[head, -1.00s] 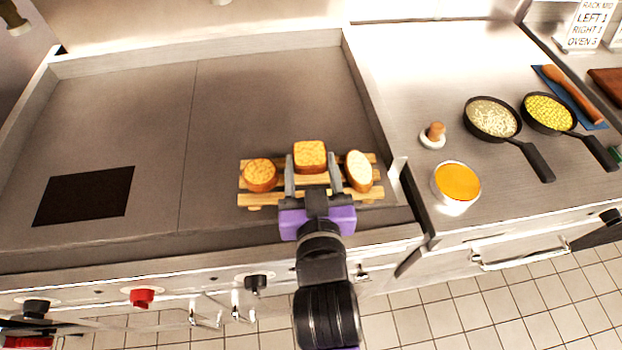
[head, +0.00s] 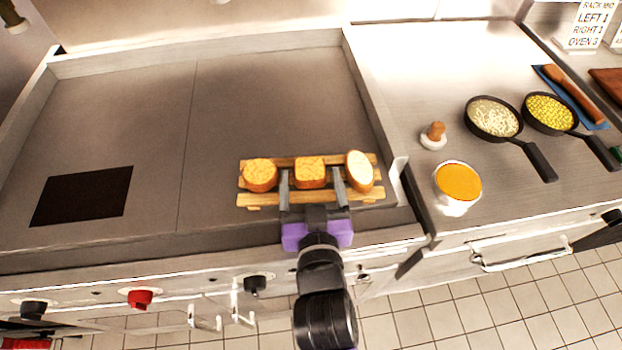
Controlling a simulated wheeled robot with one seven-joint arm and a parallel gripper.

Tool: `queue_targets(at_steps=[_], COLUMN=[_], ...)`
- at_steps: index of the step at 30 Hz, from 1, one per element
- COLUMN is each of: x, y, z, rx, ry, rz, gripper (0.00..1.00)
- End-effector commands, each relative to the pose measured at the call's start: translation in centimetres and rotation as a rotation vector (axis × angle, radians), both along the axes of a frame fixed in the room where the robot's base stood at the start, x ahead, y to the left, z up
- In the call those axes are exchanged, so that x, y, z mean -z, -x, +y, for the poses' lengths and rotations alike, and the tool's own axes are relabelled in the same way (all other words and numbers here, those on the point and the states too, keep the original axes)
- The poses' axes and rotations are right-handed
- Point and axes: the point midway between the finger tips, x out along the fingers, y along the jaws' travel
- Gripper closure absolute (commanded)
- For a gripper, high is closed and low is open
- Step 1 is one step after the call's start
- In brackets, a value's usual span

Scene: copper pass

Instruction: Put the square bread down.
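The square bread (head: 310,170) is a golden toasted piece resting on the slatted wooden rack (head: 262,199), between two other breads. My gripper (head: 311,178) reaches over the rack from the front. Its two grey fingers are spread, one on each side of the square bread, with a visible gap on both sides. A round toasted bread (head: 260,176) lies on the rack to the left of the fingers. A paler oval bread (head: 358,170) lies to the right, close to the right finger.
The rack stands at the front right of the wide griddle (head: 120,110), which has a dark square patch (head: 82,196) and is otherwise clear. The right counter holds a cup of orange sauce (head: 458,184), a small wooden-handled press (head: 434,135) and two pans (head: 493,118).

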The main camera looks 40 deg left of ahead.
Motion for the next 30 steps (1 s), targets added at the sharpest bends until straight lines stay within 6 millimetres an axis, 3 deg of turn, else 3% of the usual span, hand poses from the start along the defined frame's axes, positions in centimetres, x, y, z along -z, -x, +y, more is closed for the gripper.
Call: queue_targets(at_steps=[10,24,30], x=[-0.5,-1.4,-1.9], y=[0.1,5.9,7.7], z=[-0.1,-6.3,-8.0], rx=[0.0,0.002,0.002], ry=[0.001,0.001,0.001], rz=[-0.001,-0.001,-0.001], gripper=[0.23,0.23,0.23])
